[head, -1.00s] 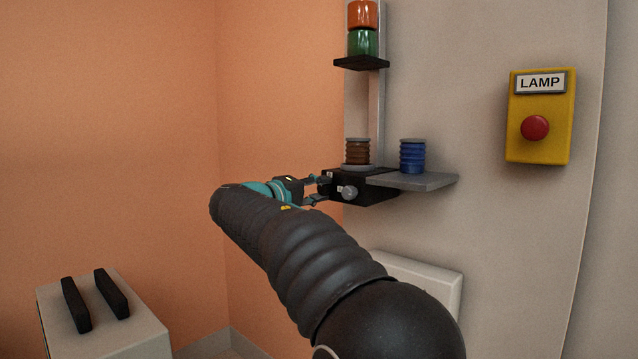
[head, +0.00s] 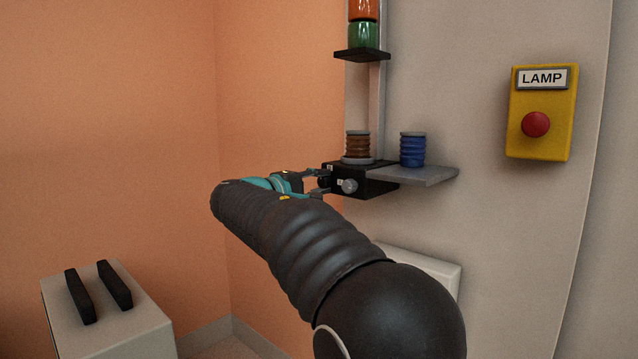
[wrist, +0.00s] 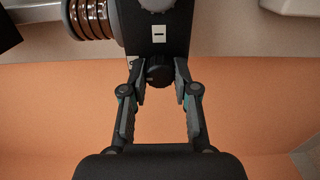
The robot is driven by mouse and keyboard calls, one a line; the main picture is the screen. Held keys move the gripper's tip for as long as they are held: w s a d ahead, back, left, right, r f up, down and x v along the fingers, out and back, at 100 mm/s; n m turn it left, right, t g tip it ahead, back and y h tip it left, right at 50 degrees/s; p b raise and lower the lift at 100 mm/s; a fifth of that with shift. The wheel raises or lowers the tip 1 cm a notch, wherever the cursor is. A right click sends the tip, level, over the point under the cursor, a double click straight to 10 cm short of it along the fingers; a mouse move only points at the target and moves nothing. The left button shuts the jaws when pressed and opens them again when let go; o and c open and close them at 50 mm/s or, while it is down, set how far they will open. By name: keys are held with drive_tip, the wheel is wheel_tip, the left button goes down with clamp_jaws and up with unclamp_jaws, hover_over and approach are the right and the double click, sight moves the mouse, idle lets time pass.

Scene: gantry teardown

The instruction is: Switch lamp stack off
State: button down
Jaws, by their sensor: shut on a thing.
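The lamp stack, an orange lamp (head: 362,9) over a green lamp (head: 363,36), stands on a black bracket at the top of the head view; its top is cut off. Below, a black box (head: 378,186) on the wall carries a grey knob (head: 349,186) on one face and a dark round knob (wrist: 158,71) on its left side. My gripper (wrist: 159,76) is shut on this dark knob, with a fingertip on either side. In the head view my gripper (head: 322,183) reaches the box from the left. I cannot tell whether a lamp is lit.
A brown ribbed coil (head: 357,146) stands on the box. A blue one (head: 412,150) stands on the grey shelf (head: 425,176). A yellow LAMP box (head: 541,93) with a red button (head: 535,124) hangs on the wall at right. A pale cabinet (head: 105,315) stands at lower left.

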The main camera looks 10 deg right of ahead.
drive_tip(key=c, duration=0.9)
unclamp_jaws()
drive_tip(key=shift+a, duration=0.1)
drive_tip(key=v, duration=1.2)
